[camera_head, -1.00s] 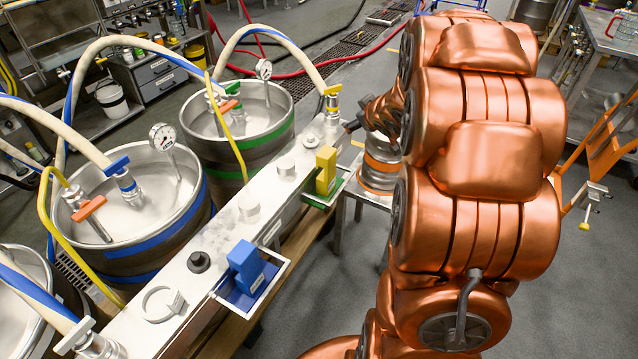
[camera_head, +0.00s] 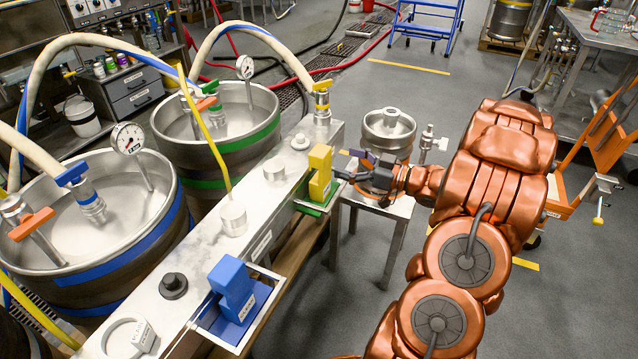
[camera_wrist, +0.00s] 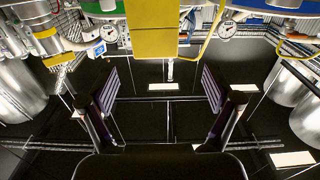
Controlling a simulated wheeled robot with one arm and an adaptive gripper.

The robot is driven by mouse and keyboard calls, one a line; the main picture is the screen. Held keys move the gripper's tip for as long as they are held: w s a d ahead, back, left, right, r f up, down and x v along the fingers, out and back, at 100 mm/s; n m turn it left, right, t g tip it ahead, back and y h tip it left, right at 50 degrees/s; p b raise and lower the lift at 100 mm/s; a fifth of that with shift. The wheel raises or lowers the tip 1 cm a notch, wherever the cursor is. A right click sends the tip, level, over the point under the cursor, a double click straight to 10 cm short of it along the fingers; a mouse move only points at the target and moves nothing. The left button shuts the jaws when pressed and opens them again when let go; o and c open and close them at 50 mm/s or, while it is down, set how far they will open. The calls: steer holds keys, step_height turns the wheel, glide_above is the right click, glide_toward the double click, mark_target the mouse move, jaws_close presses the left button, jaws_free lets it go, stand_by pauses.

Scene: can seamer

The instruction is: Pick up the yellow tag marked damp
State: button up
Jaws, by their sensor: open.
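The yellow tag (camera_head: 320,173) is an upright block standing in a green tray (camera_head: 309,209) on the side of the steel bench. I cannot read any marking on it. My gripper (camera_head: 345,176) is close to the tag's right side in the head view, its jaws open. In the wrist view the tag (camera_wrist: 152,28) fills the top centre, beyond my two open dark fingers (camera_wrist: 160,88). Nothing is between the fingers. Whether a fingertip touches the tag I cannot tell.
A blue block (camera_head: 232,287) stands in a second tray nearer on the same bench (camera_head: 196,258). Large steel kegs with hoses and gauges (camera_head: 127,138) stand left. A smaller steel vessel (camera_head: 389,132) sits on a stand behind my gripper.

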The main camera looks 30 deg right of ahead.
mark_target(328, 155)
steer(key=shift+x, duration=1.4)
steer(key=shift+d+b+x, duration=0.15)
steer(key=shift+b+x, duration=0.25)
steer(key=shift+x, duration=0.9)
steer(key=shift+d+b+x, duration=0.1)
steer(key=shift+b+x, duration=0.3)
steer(key=shift+x, duration=0.9)
steer(key=shift+w, duration=0.1)
steer(key=c, duration=1.6)
